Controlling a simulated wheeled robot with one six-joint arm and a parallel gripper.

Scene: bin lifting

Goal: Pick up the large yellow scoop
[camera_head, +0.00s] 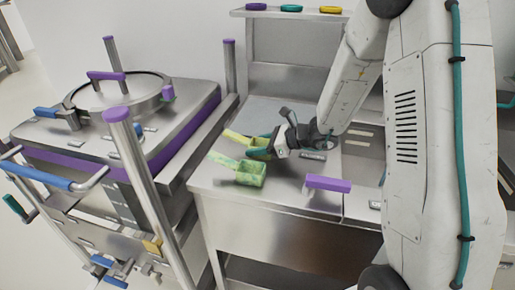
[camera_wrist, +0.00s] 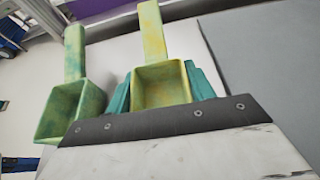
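The yellow scoop (camera_wrist: 162,84) is in the middle of the wrist view, its handle pointing away from me. In the head view, the yellow scoop (camera_head: 257,142) lies on the steel counter, partly hidden by my gripper (camera_head: 264,147). My gripper's teal fingers (camera_wrist: 160,88) are apart, one on each side of the scoop's bowl. They are very close to its walls; I cannot tell whether they touch. A mottled green scoop (camera_head: 249,173) lies nearer the counter's front, and it also shows left of my gripper in the wrist view (camera_wrist: 69,107).
A purple-handled object (camera_head: 328,184) sits on the counter at right. A steel vessel with a round lid (camera_head: 117,92) and metal posts (camera_head: 146,168) stands at left. A shelf (camera_head: 262,13) with small coloured rings is behind. Some counter at front (camera_head: 285,190) is clear.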

